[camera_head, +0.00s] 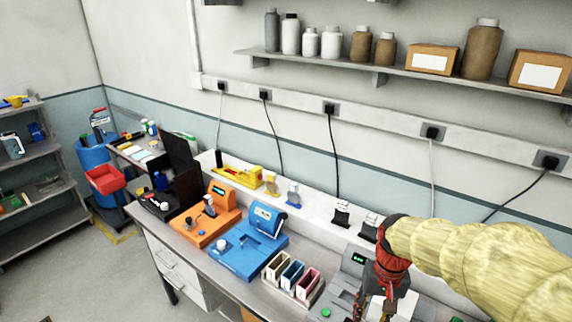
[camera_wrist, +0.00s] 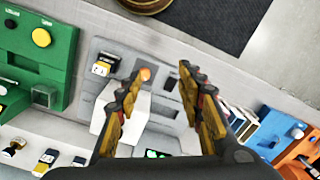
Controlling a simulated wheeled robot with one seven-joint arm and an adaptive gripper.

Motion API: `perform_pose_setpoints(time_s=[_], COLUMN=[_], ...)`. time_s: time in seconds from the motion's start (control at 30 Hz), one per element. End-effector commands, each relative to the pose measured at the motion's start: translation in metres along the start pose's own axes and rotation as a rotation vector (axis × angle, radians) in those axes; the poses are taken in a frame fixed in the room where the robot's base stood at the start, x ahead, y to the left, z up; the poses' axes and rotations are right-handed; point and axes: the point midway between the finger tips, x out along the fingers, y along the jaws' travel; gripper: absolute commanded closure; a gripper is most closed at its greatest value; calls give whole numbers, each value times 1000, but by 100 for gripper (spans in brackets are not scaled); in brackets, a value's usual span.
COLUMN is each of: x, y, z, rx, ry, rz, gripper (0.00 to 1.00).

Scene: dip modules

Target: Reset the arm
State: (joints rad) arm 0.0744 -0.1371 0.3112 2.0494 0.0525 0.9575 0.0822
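My arm, in a pale yellow sleeve, reaches in from the right in the head view. My gripper (camera_head: 386,303) points down over a grey device (camera_head: 352,266) with a small green display on the bench. In the wrist view my gripper (camera_wrist: 161,71) has its two fingers well apart, with nothing seen between them. The fingers partly hide the device. I cannot tell how high the gripper is above it.
Left of the grey device stand a rack of coloured modules (camera_head: 290,277), a blue machine (camera_head: 250,247) and an orange machine (camera_head: 206,216). A green box (camera_wrist: 38,48) lies left in the wrist view. A wall shelf (camera_head: 400,72) holds bottles and boxes. Floor is clear at lower left.

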Motion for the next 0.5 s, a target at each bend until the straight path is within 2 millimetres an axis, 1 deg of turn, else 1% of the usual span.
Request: perform_pose_setpoints(time_s=[0.03,0.2,0.4,0.5], x=[-9,-31,-47,-54], y=[1,4,7,8], z=[15,59,104,120], rx=[-28,-113,-165,-177], ry=[45,177,339,412], rz=[1,12,15,11], gripper=[62,62,62,62])
